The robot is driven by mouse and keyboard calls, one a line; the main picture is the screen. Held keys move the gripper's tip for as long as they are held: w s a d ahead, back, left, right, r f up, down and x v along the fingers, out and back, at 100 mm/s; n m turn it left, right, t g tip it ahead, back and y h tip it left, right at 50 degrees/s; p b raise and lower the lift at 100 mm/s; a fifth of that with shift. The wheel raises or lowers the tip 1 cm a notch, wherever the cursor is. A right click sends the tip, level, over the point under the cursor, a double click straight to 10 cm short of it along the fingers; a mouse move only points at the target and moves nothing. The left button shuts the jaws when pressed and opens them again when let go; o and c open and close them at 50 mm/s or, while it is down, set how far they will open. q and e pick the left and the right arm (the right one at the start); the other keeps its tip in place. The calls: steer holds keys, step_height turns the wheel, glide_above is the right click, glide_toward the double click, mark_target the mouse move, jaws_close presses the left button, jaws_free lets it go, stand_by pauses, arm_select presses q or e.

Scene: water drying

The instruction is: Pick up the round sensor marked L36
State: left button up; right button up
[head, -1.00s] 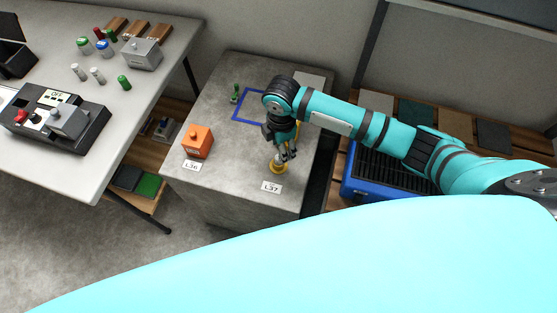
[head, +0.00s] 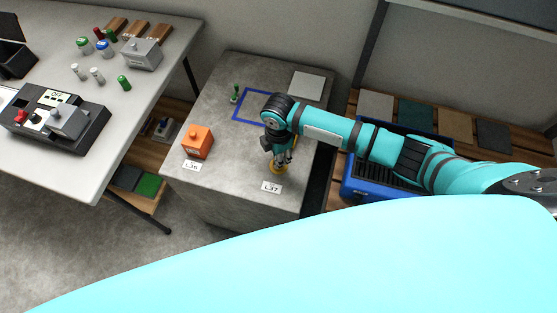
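The label L36 (head: 191,166) lies on the grey stand in front of an orange block-shaped device (head: 197,143) with a knob on top. The label L37 (head: 271,187) lies in front of a round yellow thing (head: 276,170), which is partly hidden by my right gripper. My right gripper (head: 283,163) points down over the yellow thing, its fingers at or just above it. I cannot tell whether they touch it or how far they are open. My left gripper is not in view.
The grey stand (head: 225,110) has a blue square outline (head: 238,111), a small green item (head: 235,93) and a pale square plate (head: 307,83). A white table (head: 150,80) with a control box and small bottles stands left. A blue crate (head: 350,185) is at right.

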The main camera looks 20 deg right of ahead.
jaws_close()
steer(key=shift+r, duration=0.1)
